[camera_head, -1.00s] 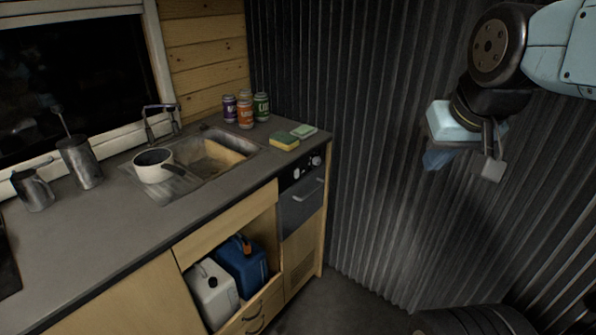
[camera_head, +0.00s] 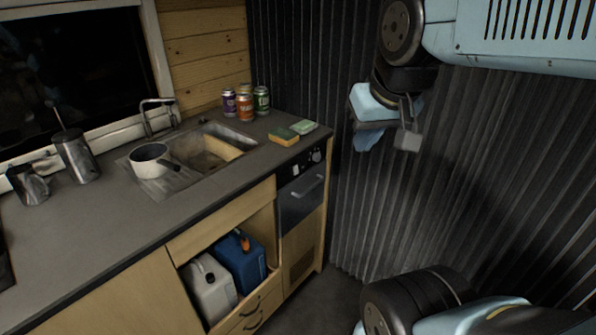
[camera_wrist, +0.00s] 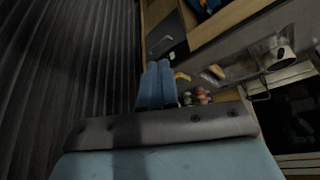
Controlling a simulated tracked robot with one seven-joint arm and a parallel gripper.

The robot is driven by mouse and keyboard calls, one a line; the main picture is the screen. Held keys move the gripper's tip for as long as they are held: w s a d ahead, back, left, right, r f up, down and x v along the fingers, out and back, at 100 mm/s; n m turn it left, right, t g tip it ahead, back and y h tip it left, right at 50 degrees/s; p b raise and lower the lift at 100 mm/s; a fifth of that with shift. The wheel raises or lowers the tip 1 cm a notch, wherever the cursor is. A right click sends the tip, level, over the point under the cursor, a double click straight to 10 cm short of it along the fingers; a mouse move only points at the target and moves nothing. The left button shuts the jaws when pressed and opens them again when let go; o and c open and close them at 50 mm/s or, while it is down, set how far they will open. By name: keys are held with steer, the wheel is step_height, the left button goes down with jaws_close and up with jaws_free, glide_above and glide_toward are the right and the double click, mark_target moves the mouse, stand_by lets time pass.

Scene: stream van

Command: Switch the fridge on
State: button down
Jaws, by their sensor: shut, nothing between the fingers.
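The fridge (camera_head: 301,200) is a dark-fronted unit with a bar handle, built into the right end of the kitchen counter. A dark control strip (camera_head: 299,169) with a light switch-like piece and round knobs runs above its door. The switch's on or off position is too small to tell. My gripper (camera_head: 367,141) hangs in the air right of the counter end, in front of the corrugated wall. In the wrist view its two blue fingers (camera_wrist: 157,86) are together, empty, pointing toward the dark fridge front (camera_wrist: 163,37). They appear apart from the fridge.
The counter (camera_head: 110,222) holds a sink (camera_head: 213,158) with a white pan (camera_head: 149,160), several cans (camera_head: 246,107) and sponges (camera_head: 284,137). White (camera_head: 209,288) and blue (camera_head: 240,264) jerrycans stand in the open shelf below. The corrugated wall (camera_head: 470,170) bounds the right side.

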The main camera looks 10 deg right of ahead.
mark_target(297, 174)
steer(key=w+a+f+m+g+y, duration=0.2)
steer(key=w+a+f+m+y, duration=0.1)
steer(key=w+f+m+y, duration=0.35)
steer(key=w+a+f+m+g+y, duration=0.2)
steer(key=w+a+f+m+y, duration=0.2)
steer(key=w+f+m+y, duration=0.3)
steer(key=w+d+f+m+t+h, duration=0.2)
steer(key=w+d+f+m+t, duration=0.4)
steer(key=f, duration=0.3)
steer(key=w+d+f+m+t+h, duration=0.1)
steer(key=w+d+f+m+t, duration=0.5)
steer(key=d+f+m, duration=0.2)
steer(key=shift+d+f+m+h, duration=0.35)
steer(key=shift+f+m, duration=0.2)
steer(key=shift+f, duration=0.4)
steer(key=x, duration=1.4)
